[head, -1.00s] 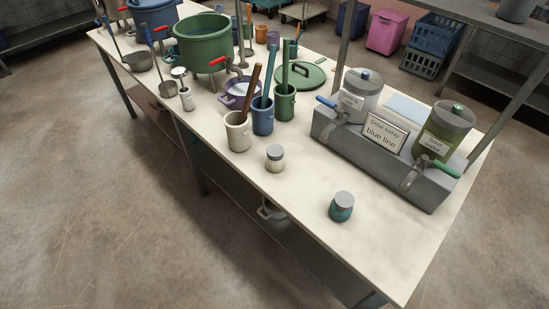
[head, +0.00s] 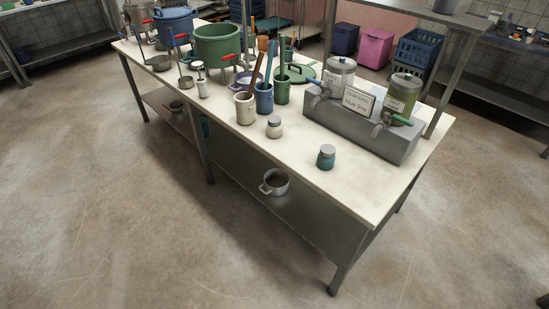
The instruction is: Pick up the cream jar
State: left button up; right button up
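The cream jar (head: 274,128) is a small whitish jar with a grey lid. It stands upright near the front edge of the table (head: 355,190). A teal jar (head: 326,158) with a grey lid stands to its right, also near the front edge. A cream mug (head: 245,108) with a brown stick in it stands just to the left of the cream jar, apart from it. Neither of my grippers is in the head view.
A grey dispenser block (head: 360,130) with two lidded containers stands behind the jars. A blue mug (head: 264,98) and a green pot (head: 219,45) stand further left. A steel pot (head: 274,182) sits on the lower shelf. Open floor (head: 150,240) lies in front of the table.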

aim_at(273, 132)
jog(key=u, duration=1.2)
jog(key=i, duration=1.25)
jog(key=z, duration=0.3)
